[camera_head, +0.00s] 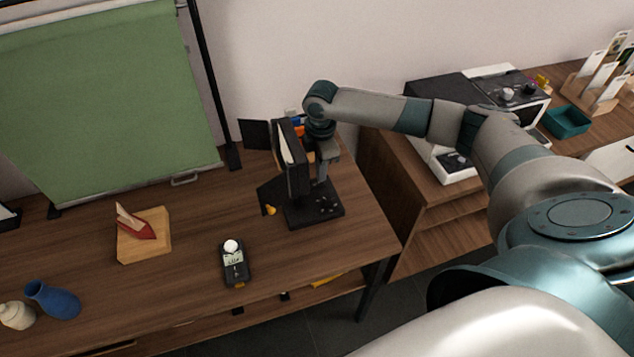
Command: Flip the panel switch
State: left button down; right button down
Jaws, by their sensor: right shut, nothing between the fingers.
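A black light panel (292,160) with open side flaps stands upright on a black base (316,210), near the right end of the wooden table. Small knobs or buttons show on the base. I cannot make out a switch on the panel; its back side is turned toward my right gripper and partly hidden. My right gripper (321,178) points down close behind the panel, on its right side and above the base. It is shut with nothing in it. I cannot tell whether it touches the panel. My left gripper is not in view.
A green backdrop (105,95) rises behind. A cabinet (405,205) with a black-and-white machine (445,165) is at right.

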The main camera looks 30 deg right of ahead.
jog(key=shift+f, duration=0.7)
dwell(0.7)
notch_tip(320, 180, up, 7)
jog(key=p, duration=0.7)
dwell(0.5)
dwell(0.6)
